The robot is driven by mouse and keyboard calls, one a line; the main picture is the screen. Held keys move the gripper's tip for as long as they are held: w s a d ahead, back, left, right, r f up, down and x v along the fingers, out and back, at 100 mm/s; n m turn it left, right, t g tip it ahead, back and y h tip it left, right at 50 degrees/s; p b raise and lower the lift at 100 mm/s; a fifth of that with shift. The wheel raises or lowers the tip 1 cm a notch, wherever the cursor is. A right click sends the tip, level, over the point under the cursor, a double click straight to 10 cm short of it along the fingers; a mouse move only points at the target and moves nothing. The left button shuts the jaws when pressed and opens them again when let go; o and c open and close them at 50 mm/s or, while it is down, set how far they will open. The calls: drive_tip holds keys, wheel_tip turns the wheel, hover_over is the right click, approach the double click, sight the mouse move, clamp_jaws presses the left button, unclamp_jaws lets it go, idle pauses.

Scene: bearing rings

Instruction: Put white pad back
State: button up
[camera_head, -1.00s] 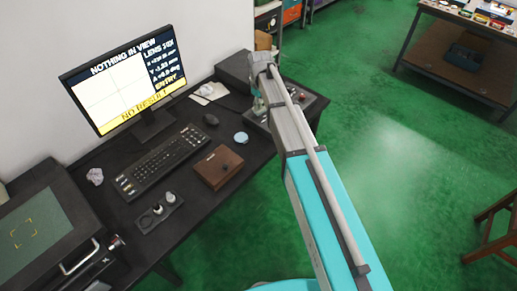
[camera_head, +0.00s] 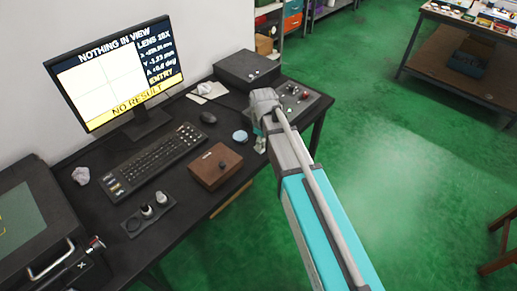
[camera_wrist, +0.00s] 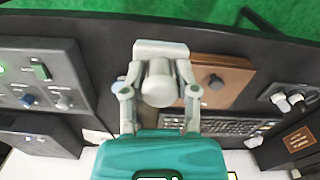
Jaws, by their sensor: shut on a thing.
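My gripper (camera_wrist: 160,50) is shut on a pale round piece, which looks like the white pad (camera_wrist: 158,86), above the desk. In the head view my gripper (camera_head: 261,143) is near the desk's right front edge, and the pad is not clear there. A black holder (camera_head: 133,224) lies at the front of the desk, with white pieces in two places and a dark round place at its left end. The holder also shows at the right of the wrist view (camera_wrist: 281,88), apart from my gripper.
A brown wooden box (camera_head: 215,166) stands between my gripper and the holder. Around are a keyboard (camera_head: 152,160), a mouse (camera_head: 208,117), a blue disc (camera_head: 240,136), a monitor (camera_head: 115,75) and a control panel (camera_head: 300,98). A dark machine (camera_head: 50,240) stands at left.

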idle(0.3)
drive_tip(key=w+f+b, duration=0.2)
drive_tip(key=w, duration=0.2)
drive_tip(key=w+a+f+b, duration=0.1)
drive_tip(key=w+f+b, duration=0.2)
drive_tip(key=w, duration=0.1)
drive_tip(key=w+f+b, duration=0.3)
drive_tip(key=w, duration=0.1)
drive_tip(key=shift+w+a+f, duration=0.1)
drive_tip(key=shift+a, duration=0.3)
drive_tip(key=shift+w+f+b, duration=0.4)
drive_tip(key=shift+w+b, duration=0.05)
drive_tip(key=shift+b, duration=0.05)
drive_tip(key=shift+w+a+f+b, duration=0.1)
drive_tip(key=shift+w+f+b, duration=0.3)
drive_tip(key=shift+f+b, duration=1.6)
drive_tip(key=shift+f, duration=0.1)
drive_tip(key=o, duration=1)
